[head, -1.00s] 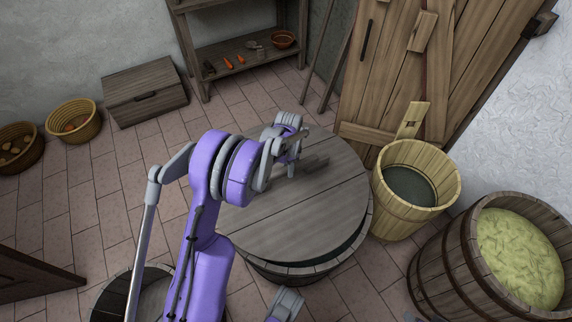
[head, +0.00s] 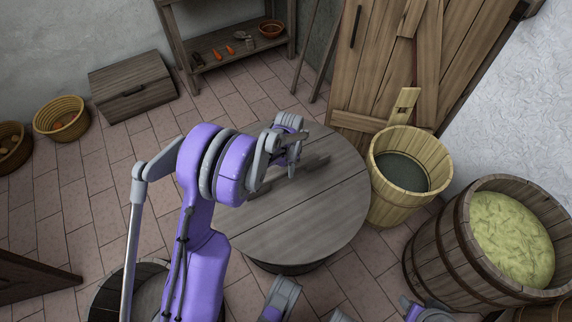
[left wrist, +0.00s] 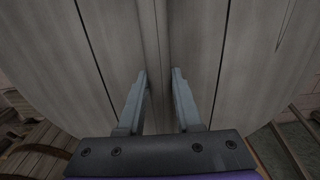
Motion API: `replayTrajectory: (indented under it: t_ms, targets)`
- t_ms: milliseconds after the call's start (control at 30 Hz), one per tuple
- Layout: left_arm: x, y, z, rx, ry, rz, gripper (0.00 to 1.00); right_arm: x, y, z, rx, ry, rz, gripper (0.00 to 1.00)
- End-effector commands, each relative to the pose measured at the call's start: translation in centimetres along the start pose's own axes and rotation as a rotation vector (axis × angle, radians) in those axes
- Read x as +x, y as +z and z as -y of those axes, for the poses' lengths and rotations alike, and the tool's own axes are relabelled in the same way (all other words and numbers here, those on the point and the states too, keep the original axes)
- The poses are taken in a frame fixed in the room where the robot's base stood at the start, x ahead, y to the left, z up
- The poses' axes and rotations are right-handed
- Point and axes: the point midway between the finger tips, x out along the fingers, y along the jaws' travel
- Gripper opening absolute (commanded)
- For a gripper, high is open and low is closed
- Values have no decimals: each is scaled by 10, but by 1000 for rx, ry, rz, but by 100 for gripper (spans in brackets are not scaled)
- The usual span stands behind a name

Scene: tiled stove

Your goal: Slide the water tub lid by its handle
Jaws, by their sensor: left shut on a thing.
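The water tub lid (head: 320,205) is a round grey plank disc in the middle of the head view. It covers the tub's top; only a little of the tub's side (head: 290,268) shows below its near edge. A dark wooden handle bar (head: 312,164) crosses the lid, partly hidden by my left gripper (head: 296,152). In the left wrist view the gripper's fingers (left wrist: 159,95) are on either side of the raised handle (left wrist: 154,30), and the gripper is shut on it. My right gripper is not visible; only some grey and purple parts of mine show at the bottom edge.
A wooden bucket (head: 425,165) stands close to the lid's right side. A barrel of pale green shreds (head: 430,250) stands at the lower right. A chest (head: 135,90), baskets (head: 62,112) and a shelf (head: 235,60) are at the back.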

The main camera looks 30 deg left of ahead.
Motion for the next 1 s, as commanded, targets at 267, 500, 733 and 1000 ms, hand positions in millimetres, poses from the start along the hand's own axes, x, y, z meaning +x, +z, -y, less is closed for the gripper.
replayTrajectory:
  t_ms: [267,500,733,1000]
  targets:
    - [-1,0,-10,0,3,0,0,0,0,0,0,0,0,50]
    - [-1,0,-10,0,2,0,39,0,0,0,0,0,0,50]
    - [0,0,-9,-1,1,0,69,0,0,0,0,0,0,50]
    - [-3,0,-9,-1,1,0,69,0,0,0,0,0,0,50]
